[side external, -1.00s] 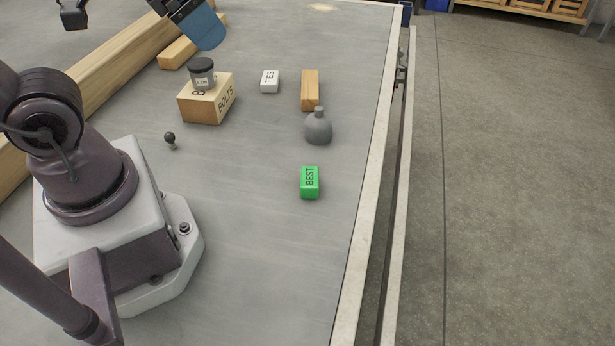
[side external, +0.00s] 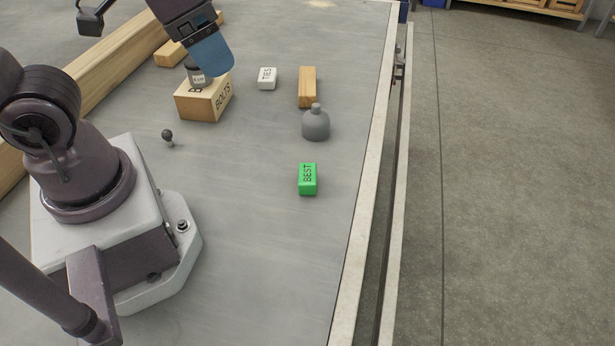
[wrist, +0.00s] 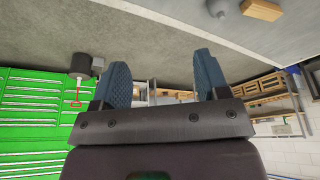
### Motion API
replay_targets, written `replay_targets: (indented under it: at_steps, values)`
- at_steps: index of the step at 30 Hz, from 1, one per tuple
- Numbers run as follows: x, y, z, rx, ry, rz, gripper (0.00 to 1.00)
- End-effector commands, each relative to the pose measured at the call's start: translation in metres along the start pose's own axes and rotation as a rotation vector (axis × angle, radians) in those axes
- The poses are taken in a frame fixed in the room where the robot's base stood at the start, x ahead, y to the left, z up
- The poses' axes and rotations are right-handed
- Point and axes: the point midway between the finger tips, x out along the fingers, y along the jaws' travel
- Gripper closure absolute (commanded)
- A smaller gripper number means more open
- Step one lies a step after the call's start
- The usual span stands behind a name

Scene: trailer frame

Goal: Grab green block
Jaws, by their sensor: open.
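The green block (side external: 308,179) with dark lettering lies on the grey table in the side external view, right of the middle and in front of the grey bottle. My gripper (side external: 213,62) is at the upper left of that view, in the air over or near the bolts box and well away from the green block. In the wrist view my gripper (wrist: 163,78) shows two blue fingers spread apart with nothing between them. The green block does not show in the wrist view.
A grey bottle (side external: 316,124), a wooden block (side external: 307,87) and a white block (side external: 267,78) stand behind the green block. A bolts box (side external: 203,100) bears a dark jar (side external: 195,75). A small dark knob (side external: 168,136) stands left. Table around the green block is clear.

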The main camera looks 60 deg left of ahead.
Motion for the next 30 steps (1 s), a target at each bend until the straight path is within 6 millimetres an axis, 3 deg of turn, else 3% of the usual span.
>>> replay_targets:
  at_steps: [6, 15, 25, 30]
  values:
    - [0.059, 0.035, 0.001, 0.3, -0.296, -0.035, 0.32]
    - [0.14, 0.066, 0.017, 0.812, -0.634, -0.222, 0.32]
    - [0.232, 0.085, 0.039, 1.464, -0.912, -0.55, 0.32]
    - [0.271, 0.09, 0.037, 1.754, -0.979, -0.726, 0.32]
